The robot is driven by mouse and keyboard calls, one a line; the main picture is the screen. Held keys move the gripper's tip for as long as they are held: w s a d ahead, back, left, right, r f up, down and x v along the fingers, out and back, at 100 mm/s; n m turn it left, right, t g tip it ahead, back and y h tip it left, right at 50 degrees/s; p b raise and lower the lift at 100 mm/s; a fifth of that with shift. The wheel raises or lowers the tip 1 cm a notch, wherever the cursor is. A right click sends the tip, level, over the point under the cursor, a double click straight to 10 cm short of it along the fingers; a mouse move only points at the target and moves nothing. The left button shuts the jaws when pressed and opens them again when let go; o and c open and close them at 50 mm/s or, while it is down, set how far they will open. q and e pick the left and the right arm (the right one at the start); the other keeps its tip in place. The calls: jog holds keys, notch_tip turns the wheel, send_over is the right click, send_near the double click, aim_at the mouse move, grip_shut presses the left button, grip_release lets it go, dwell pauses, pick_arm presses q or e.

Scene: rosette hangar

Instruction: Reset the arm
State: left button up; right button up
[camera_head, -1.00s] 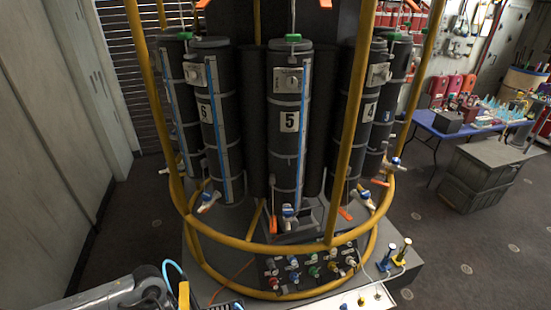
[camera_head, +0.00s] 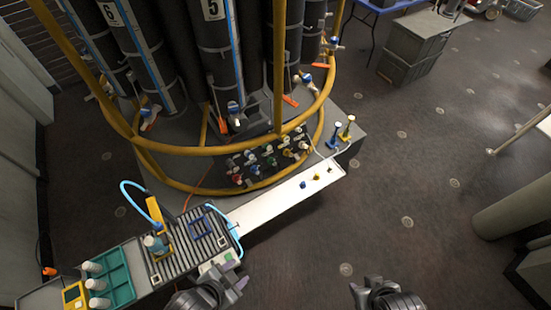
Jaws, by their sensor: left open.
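My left gripper (camera_head: 213,292) is at the bottom edge, left of centre. It is open, and no object shows between its fingers. It appears just in front of the near side of the bench with the ribbed conveyor (camera_head: 182,247); I cannot tell its height. My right gripper (camera_head: 378,290) is at the bottom edge, right of centre, over the dark floor. Its finger gap is unclear, and no held object shows. Most of both arms is out of view.
A yellow rail (camera_head: 215,150) rings tall black cylinders (camera_head: 215,50). Valve knobs (camera_head: 268,160) sit on a panel below. A teal rack (camera_head: 113,275) with white bottles stands lower left. A grey bin (camera_head: 412,45) is at the back. The floor right of the bench is open.

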pick_arm(q)
jog(key=s+a+r+n+g+y, duration=0.2)
jog(key=a+r+n+y, duration=0.1)
jog(key=a+n, duration=0.55)
notch_tip(320, 180, up, 12)
jog(key=a+p, duration=0.2)
jog(key=p, duration=1)
jog(key=shift+s, duration=0.35)
jog(key=shift+f+m, duration=0.1)
jog(key=shift+m, duration=0.15)
